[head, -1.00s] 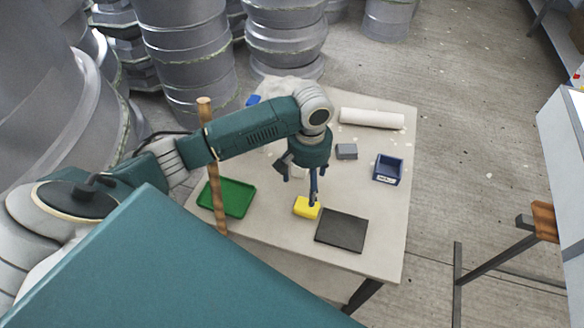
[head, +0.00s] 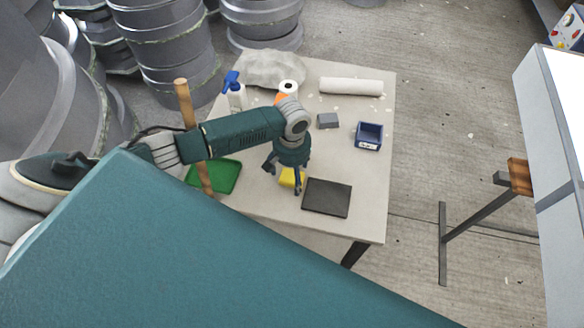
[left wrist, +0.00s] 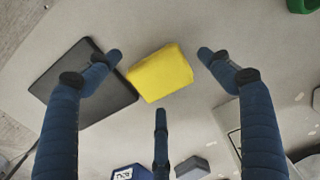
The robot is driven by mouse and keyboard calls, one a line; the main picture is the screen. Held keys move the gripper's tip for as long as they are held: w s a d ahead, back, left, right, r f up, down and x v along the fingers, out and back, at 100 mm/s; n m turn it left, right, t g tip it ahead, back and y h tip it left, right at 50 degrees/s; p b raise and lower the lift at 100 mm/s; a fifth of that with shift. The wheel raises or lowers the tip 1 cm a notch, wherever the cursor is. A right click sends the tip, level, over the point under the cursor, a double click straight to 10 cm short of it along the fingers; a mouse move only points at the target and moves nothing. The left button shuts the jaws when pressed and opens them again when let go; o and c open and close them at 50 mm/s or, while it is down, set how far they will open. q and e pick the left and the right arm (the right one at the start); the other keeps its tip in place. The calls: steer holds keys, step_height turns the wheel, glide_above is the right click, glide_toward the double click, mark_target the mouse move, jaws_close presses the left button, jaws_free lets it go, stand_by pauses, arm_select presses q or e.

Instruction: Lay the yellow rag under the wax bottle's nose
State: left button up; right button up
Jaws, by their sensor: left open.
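The yellow rag (head: 287,180) is a folded block lying flat on the table, just left of a dark square pad. It shows whole in the left wrist view (left wrist: 160,73). My left gripper (head: 283,179) is open above it, with fingers spread around the rag and nothing held. In the left wrist view two fingertips (left wrist: 159,55) flank the rag, with a gap on each side. A white bottle with a blue trigger head (head: 236,97), likely the wax bottle, stands upright at the back left of the table. My right gripper is not in view.
The dark pad (head: 327,198) lies close right of the rag. A green tray (head: 226,178) and wooden post (head: 187,110) are left.

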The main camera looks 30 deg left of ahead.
mark_target(292, 176)
arm_select(q)
steer(key=shift+c, duration=0.2)
steer(key=c, duration=1.4)
steer(key=shift+c, duration=0.2)
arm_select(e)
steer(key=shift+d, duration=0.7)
arm_select(q)
step_height(292, 176, up, 18)
steer(key=r+b, duration=0.1)
steer(key=b, duration=0.1)
steer(key=s+d+r+m+b, duration=0.2)
steer(key=s+d+r+b, duration=0.2)
steer(key=s+r, duration=0.3)
steer(key=s+d, duration=0.1)
steer(key=s, duration=0.3)
steer(key=shift+s+m, duration=0.3)
steer(key=shift+m, duration=0.1)
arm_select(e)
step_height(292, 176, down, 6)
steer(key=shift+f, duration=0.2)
arm_select(q)
steer(key=shift+f, duration=0.1)
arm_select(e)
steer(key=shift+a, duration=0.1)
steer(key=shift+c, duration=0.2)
